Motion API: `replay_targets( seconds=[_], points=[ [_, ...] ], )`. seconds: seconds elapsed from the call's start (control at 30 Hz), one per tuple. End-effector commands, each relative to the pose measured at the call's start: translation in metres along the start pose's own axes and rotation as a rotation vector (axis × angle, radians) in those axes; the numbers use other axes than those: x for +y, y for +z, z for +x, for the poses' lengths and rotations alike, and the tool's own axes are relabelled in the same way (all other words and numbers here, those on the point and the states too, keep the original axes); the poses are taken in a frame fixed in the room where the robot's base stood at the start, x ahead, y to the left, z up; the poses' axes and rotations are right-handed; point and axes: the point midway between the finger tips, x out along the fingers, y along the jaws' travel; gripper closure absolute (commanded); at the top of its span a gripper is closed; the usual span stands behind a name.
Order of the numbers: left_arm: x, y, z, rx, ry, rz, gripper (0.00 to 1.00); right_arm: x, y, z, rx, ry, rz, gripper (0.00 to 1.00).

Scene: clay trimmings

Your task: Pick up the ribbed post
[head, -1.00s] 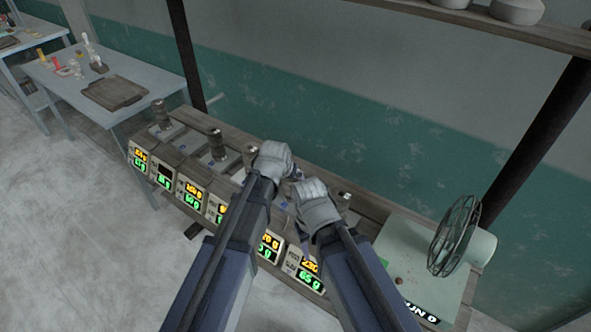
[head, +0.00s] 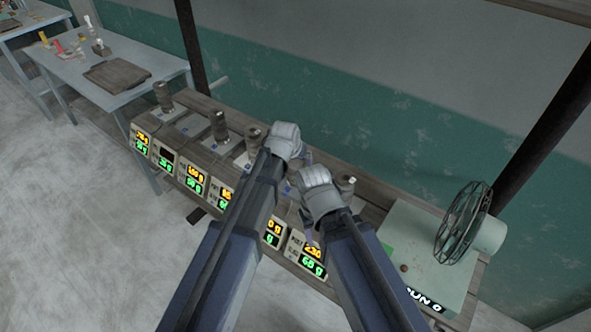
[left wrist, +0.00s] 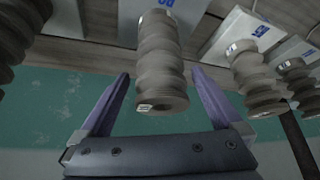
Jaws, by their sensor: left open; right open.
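Several grey-brown ribbed posts stand on pale scale plates along the bench. In the head view they include a far-left post (head: 163,96), a second (head: 219,125), a third (head: 254,137) beside my left arm, and one at the right (head: 346,186). My left gripper (head: 304,158) is open over the row; its hand hides what lies beneath. In the left wrist view, a ribbed post (left wrist: 162,60) appears between the two open purple fingers (left wrist: 161,76), with gaps on both sides. My right gripper (head: 308,222) is open, lower and to the right, partly hidden by its hand.
Lit displays (head: 195,180) line the bench front. A green fan unit (head: 425,258) with a caged fan (head: 463,222) stands at the right end. Dark uprights (head: 545,145) rise near the bench. A blue-grey table (head: 110,95) stands at far left. Neighbouring posts (left wrist: 254,80) stand close by.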

Motion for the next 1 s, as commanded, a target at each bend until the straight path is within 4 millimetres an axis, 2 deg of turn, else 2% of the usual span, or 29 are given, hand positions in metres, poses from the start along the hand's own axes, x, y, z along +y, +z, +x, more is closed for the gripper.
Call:
replay_targets(
  seconds=[0.03,0.27,0.57,1.0],
  points=[
    [0.000,0.001,0.011,0.000,0.000,0.000,0.00,-0.001,-0.001,0.010,0.000,0.000,0.000,0.50],
    [-0.001,0.000,0.041,0.000,0.000,0.000,0.00,-0.003,-0.002,0.035,0.000,0.000,0.000,0.50],
    [-0.001,-0.002,0.042,0.000,0.000,0.000,0.00,-0.003,-0.002,0.035,0.000,0.000,0.000,0.50],
    [-0.001,-0.001,0.042,0.000,0.000,0.000,0.49,-0.003,-0.002,0.035,0.000,0.000,0.000,0.50]
  ],
)
